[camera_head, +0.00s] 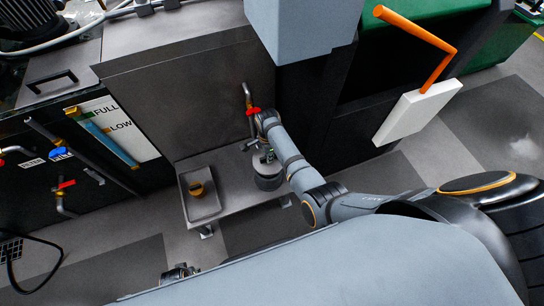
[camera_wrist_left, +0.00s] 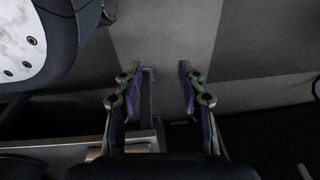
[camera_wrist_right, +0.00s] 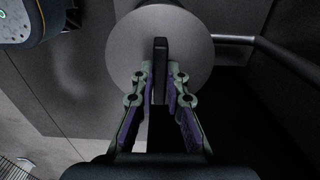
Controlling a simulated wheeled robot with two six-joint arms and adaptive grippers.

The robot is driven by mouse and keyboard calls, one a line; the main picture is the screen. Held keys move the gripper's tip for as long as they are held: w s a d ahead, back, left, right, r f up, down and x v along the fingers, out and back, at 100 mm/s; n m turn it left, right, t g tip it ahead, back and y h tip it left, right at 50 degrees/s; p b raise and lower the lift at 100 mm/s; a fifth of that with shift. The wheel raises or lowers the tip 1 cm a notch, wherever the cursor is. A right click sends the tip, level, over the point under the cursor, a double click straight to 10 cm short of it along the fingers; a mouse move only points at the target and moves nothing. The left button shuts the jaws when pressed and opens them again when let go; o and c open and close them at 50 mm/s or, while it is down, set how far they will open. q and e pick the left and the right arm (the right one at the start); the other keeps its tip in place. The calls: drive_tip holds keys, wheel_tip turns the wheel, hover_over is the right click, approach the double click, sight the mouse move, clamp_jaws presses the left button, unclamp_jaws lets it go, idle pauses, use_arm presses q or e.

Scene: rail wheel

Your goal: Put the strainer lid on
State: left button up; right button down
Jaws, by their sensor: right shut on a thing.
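The strainer lid (camera_wrist_right: 190,40) is a round grey disc with a dark upright handle (camera_wrist_right: 160,70) in the right wrist view. My right gripper (camera_wrist_right: 159,88) is shut on that handle. In the head view my right gripper (camera_head: 264,156) is over a grey cylindrical body (camera_head: 268,181) on the metal shelf. The arm and gripper partly cover it, and I cannot tell whether the lid rests on a strainer body or where its seat is. My left gripper (camera_wrist_left: 155,85) is open and empty above the floor in the left wrist view, far from the lid.
A shallow metal tray (camera_head: 186,208) with a yellow-brown part (camera_head: 197,189) stands left of the cylinder. A pipe with a red valve handle (camera_head: 252,111) is behind the gripper. A white box (camera_head: 415,112) with an orange bent bar (camera_head: 420,35) is at upper right.

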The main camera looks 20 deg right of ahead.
use_arm(q)
drive_tip(key=shift+s+a, duration=0.1)
use_arm(e)
drive_tip(key=shift+a+r, duration=0.1)
drive_tip(key=shift+r, duration=0.05)
use_arm(q)
drive_tip(key=shift+r, duration=0.15)
use_arm(e)
drive_tip(key=shift+p, duration=0.45)
wheel_tip(320, 180, down, 2)
drive_tip(key=shift+f+b, duration=0.1)
drive_tip(key=shift+b, duration=0.7)
wheel_tip(320, 180, down, 2)
drive_tip(key=shift+f+b, duration=0.25)
drive_tip(key=shift+b, duration=0.55)
drive_tip(key=shift+f, duration=0.2)
use_arm(q)
drive_tip(key=w+d+r, duration=0.1)
drive_tip(key=w+r, duration=0.3)
drive_tip(key=shift+w+d+r, duration=0.2)
drive_tip(key=shift+d, duration=0.15)
drive_tip(key=shift+r+p, duration=0.45)
drive_tip(key=shift+r, duration=0.15)
drive_tip(key=shift+f+b, duration=0.9)
drive_tip(key=shift+f, duration=0.05)
use_arm(e)
drive_tip(key=shift+f, duration=1.05)
